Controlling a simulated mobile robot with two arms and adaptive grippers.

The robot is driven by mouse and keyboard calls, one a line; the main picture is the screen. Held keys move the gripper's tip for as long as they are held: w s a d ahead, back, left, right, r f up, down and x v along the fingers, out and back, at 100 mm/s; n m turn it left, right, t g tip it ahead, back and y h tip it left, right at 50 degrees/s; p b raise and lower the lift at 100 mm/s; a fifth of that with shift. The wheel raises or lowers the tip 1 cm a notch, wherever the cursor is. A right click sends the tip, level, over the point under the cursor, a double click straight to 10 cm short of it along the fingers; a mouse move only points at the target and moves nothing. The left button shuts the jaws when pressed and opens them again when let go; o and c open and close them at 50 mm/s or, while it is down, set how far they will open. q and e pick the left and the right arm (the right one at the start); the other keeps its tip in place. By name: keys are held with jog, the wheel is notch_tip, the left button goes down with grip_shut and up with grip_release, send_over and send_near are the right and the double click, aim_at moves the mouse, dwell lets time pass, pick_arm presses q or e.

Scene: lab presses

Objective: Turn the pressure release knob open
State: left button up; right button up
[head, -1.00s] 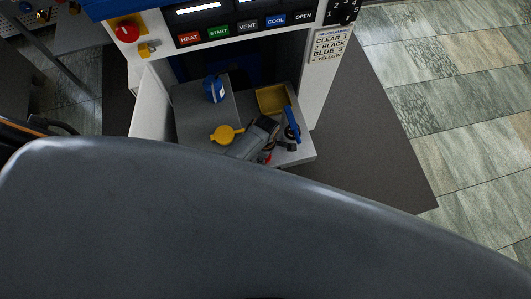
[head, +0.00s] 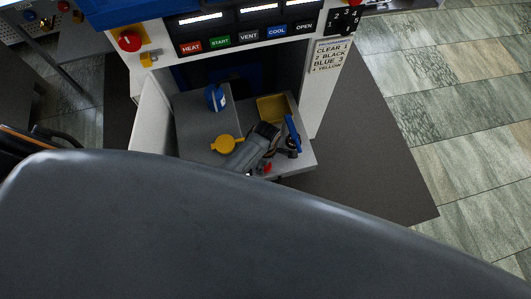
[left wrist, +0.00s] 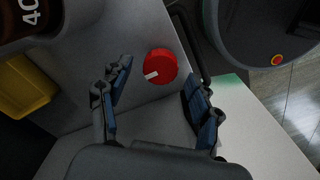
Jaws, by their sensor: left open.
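The red knob (left wrist: 160,66) shows in the left wrist view with a white mark on its left side. It sits on a grey surface, just ahead of my left gripper (left wrist: 160,93). My left gripper is open, its blue-padded fingers apart and nothing between them. The knob lies beyond the gap; contact is not visible. In the head view a small red part (head: 266,168), which looks like the knob, shows at the shelf's front edge, partly hidden by a grey body (head: 245,152). I cannot tell whether that body is my gripper. My right gripper is not in view.
The grey shelf (head: 196,125) carries a blue container (head: 215,97), a yellow disc (head: 223,144), a yellow tray (head: 272,107) and a blue lever (head: 294,133). The press panel (head: 247,40) with labelled buttons stands behind. A large grey curved surface fills the lower head view.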

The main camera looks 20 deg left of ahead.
pick_arm(q)
notch_tip(320, 180, up, 10)
jog(key=shift+r, duration=0.15)
dwell(0.3)
dwell(0.5)
